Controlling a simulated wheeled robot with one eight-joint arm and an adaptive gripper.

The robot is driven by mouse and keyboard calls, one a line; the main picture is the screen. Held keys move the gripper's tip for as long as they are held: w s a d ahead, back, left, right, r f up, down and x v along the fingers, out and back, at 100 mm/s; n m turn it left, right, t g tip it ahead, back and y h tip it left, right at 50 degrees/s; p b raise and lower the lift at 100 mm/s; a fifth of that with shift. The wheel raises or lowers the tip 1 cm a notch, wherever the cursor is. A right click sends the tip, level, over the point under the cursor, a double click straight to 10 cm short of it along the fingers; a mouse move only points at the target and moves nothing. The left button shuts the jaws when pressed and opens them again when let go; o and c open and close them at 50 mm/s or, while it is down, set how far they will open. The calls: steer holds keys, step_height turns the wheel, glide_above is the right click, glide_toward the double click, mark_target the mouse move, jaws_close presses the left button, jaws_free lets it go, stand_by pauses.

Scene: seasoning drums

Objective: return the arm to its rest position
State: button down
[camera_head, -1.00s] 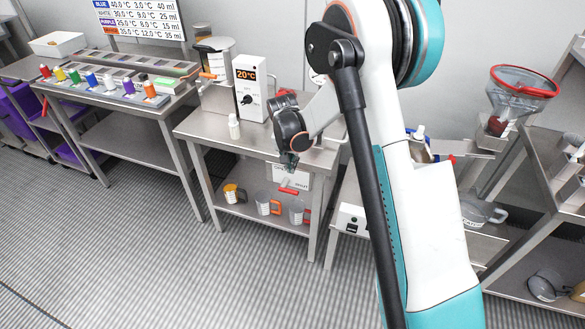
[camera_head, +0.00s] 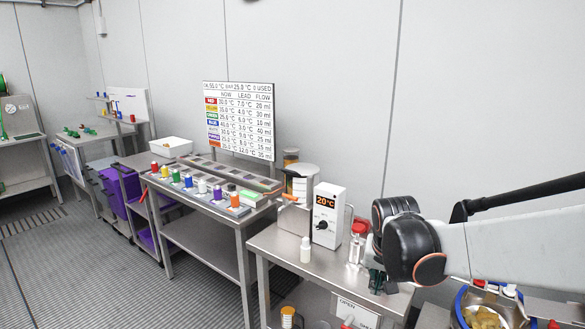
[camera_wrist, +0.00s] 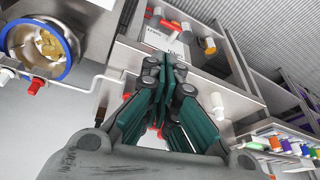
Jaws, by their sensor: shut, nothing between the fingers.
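My arm comes in from the right edge of the head view, with its dark wrist beside the 20 °C control box. My gripper (camera_head: 377,283) points down over the right part of the steel table (camera_head: 277,244), and the wrist partly hides it. In the wrist view its green fingers (camera_wrist: 165,64) meet at the tips and hold nothing. I cannot tell its exact height above the table.
The white control box (camera_head: 327,218), a white bottle (camera_head: 306,250) and a red-topped dispenser (camera_head: 357,243) stand close to the wrist. A blue-rimmed pot (camera_wrist: 42,45) with yellowish contents is nearby. Coloured bottles line the left bench. The floor (camera_head: 90,275) at left is clear.

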steer(key=s+r+n+t, duration=0.1)
steer(key=s+r+n, duration=0.1)
steer(key=s, duration=0.9)
steer(key=s+r+n+t, duration=0.2)
steer(key=s+r, duration=0.1)
steer(key=s, duration=0.8)
steer(key=shift+a+r+y, duration=0.3)
steer(key=shift+r+y, duration=0.05)
steer(key=shift+y, duration=0.05)
